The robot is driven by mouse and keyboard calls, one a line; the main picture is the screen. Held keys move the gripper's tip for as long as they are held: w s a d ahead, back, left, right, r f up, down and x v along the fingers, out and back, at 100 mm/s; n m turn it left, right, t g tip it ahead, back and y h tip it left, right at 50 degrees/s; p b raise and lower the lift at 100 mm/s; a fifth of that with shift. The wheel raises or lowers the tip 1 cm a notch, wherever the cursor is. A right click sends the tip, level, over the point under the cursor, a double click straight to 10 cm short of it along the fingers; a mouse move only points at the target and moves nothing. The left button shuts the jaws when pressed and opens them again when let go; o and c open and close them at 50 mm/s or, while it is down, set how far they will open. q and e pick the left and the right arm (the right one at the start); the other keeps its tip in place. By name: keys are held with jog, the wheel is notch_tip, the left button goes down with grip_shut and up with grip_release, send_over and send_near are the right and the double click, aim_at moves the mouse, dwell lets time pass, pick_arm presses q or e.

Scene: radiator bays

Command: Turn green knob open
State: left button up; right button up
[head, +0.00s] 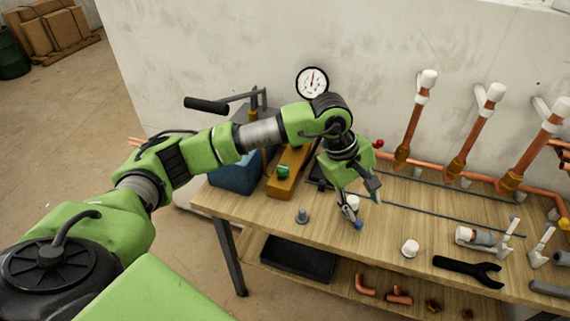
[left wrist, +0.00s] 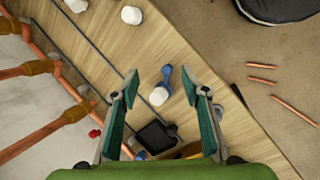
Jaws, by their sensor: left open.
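The green knob (head: 283,171) sits on a brass-coloured block (head: 288,183) at the back left of the bench in the head view. I cannot make it out in the left wrist view. My left gripper (head: 362,208) points down over the bench, to the right of the knob and apart from it. In the left wrist view the left gripper (left wrist: 162,100) has its fingers spread, with nothing held. A white-capped piece with a blue handle (left wrist: 160,94) shows between the fingers, below them. My right gripper is not in view.
The wooden bench (head: 385,228) carries a grey peg (head: 302,215), a white cap (head: 410,247) and a black wrench (head: 468,270). Copper pipes (head: 412,128) stand along the wall at right. A blue box (head: 232,177) is left of the brass block. A gauge (head: 312,82) hangs above.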

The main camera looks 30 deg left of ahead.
pick_arm(q)
jog(key=w+a+r+y, duration=0.2)
jog(key=a+y, duration=0.1)
jog(key=a, duration=0.6)
jog(key=y, duration=0.5)
send_near(283, 167)
jog(key=p+x, duration=0.3)
jog(key=x, duration=0.5)
jog(key=shift+a+f, duration=0.1)
jog(key=shift+f, duration=0.25)
jog(key=c, duration=1.1)
